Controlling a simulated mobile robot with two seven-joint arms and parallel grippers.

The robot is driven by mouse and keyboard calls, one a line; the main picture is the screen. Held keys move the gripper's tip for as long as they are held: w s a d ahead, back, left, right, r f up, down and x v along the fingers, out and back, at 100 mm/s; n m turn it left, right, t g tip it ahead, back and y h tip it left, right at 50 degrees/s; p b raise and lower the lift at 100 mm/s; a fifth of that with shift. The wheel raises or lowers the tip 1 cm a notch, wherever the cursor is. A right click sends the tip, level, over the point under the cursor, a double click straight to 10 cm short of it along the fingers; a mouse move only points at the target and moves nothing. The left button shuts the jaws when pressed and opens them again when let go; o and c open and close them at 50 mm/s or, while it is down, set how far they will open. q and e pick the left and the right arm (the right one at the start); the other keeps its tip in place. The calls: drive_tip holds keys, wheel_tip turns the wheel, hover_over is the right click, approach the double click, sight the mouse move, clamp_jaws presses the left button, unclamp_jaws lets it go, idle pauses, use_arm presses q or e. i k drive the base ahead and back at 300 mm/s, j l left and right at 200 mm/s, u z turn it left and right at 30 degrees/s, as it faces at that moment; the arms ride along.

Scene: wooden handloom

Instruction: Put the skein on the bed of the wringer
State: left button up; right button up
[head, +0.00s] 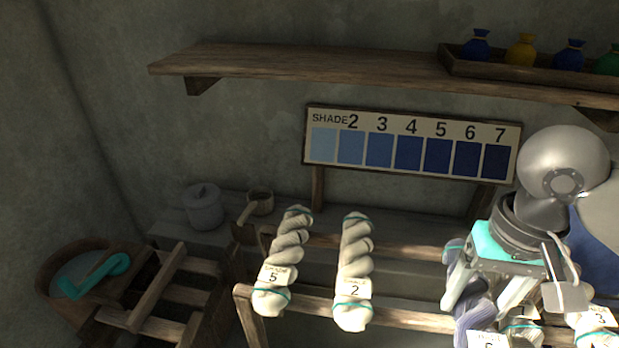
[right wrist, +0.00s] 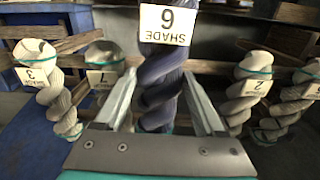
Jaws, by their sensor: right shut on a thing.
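A dusky blue-purple twisted skein (head: 470,318) hangs upright at the right of the head view. My right gripper (head: 476,305) is shut around it from above. In the right wrist view the skein (right wrist: 160,92) stands between the two fingers, with an upside-down tag that seems to read SHADE 6. The skein's lower end is out of view. At the lower left of the head view is a wooden frame with a teal crank (head: 100,272), which seems to be the wringer; its bed cannot be told clearly. My left gripper is not in view.
Pale tagged skeins (head: 285,260) and (head: 354,270) hang on a wooden rack (head: 405,316), with others beside my right gripper. A shade board (head: 410,142) stands behind. A shelf (head: 300,62) runs above. A lidded pot (head: 203,208) sits on the back ledge.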

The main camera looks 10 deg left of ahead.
sight(191, 295)
drive_tip(key=k+j+u, duration=0.1)
drive_tip(key=k+u, duration=0.3)
drive_tip(key=k, duration=0.15)
drive_tip(key=i+j+u, duration=0.25)
drive_tip(key=u, duration=0.15)
drive_tip(key=i+j+u, duration=0.2)
drive_tip(key=u, duration=0.2)
drive_tip(key=i, duration=0.05)
